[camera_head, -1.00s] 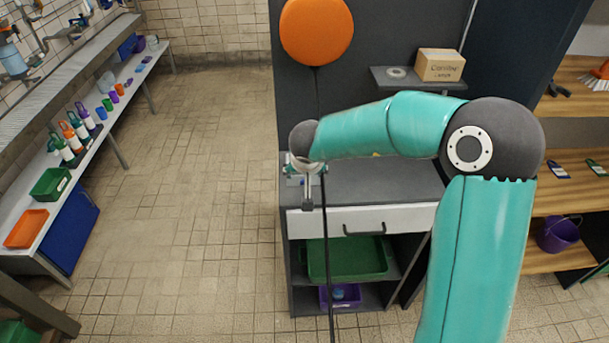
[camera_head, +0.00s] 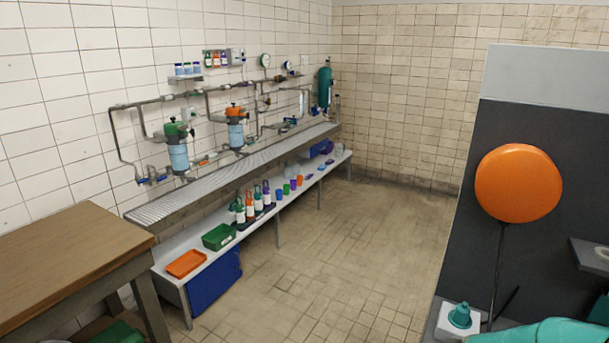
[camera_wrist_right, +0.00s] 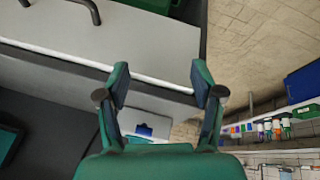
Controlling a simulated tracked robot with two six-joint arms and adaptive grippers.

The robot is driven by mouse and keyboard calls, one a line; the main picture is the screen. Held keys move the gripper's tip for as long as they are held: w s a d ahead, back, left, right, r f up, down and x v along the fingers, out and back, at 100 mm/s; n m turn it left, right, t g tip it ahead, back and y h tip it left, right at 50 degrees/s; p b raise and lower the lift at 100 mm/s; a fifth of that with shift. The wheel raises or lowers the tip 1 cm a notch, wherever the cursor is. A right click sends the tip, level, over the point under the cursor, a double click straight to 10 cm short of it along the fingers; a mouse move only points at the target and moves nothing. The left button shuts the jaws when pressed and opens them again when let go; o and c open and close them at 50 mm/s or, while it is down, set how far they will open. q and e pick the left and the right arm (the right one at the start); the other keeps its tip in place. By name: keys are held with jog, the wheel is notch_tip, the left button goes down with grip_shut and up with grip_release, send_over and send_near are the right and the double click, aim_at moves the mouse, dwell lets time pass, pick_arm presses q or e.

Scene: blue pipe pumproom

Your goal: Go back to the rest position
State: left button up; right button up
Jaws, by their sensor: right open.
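My right gripper (camera_wrist_right: 162,84) shows in the right wrist view with its two dark green fingers spread apart and nothing between the tips. It is close to the light drawer front (camera_wrist_right: 135,42) of the dark cabinet, whose dark handle is at the top left. In the head view only part of a teal arm of mine shows at the bottom right edge, and neither gripper is visible there. My left gripper is in no view.
An orange disc (camera_head: 518,183) stands before the dark panel (camera_head: 590,140) at right. A wooden table (camera_head: 70,255) is at the near left. A long bench (camera_head: 265,220) with bottles and trays lines the left wall under pipes. The tiled floor (camera_head: 350,245) between is clear.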

jog(key=s+a+f+n+y, duration=0.1)
jog(key=s+a+f+n, duration=0.1)
jog(key=s+a+f, duration=0.45)
jog(key=s+a+f+n+y, duration=0.1)
jog(key=s+a+f+n, duration=0.15)
jog(key=f, duration=0.65)
jog(key=s+a+m+g+y, duration=0.2)
jog(key=s+a+y, duration=0.3)
jog(key=s+a, duration=0.5)
jog(key=shift+s+a+f+m+g+b, duration=0.3)
jog(key=shift+a+f+m, duration=0.15)
jog(key=shift+m, duration=0.2)
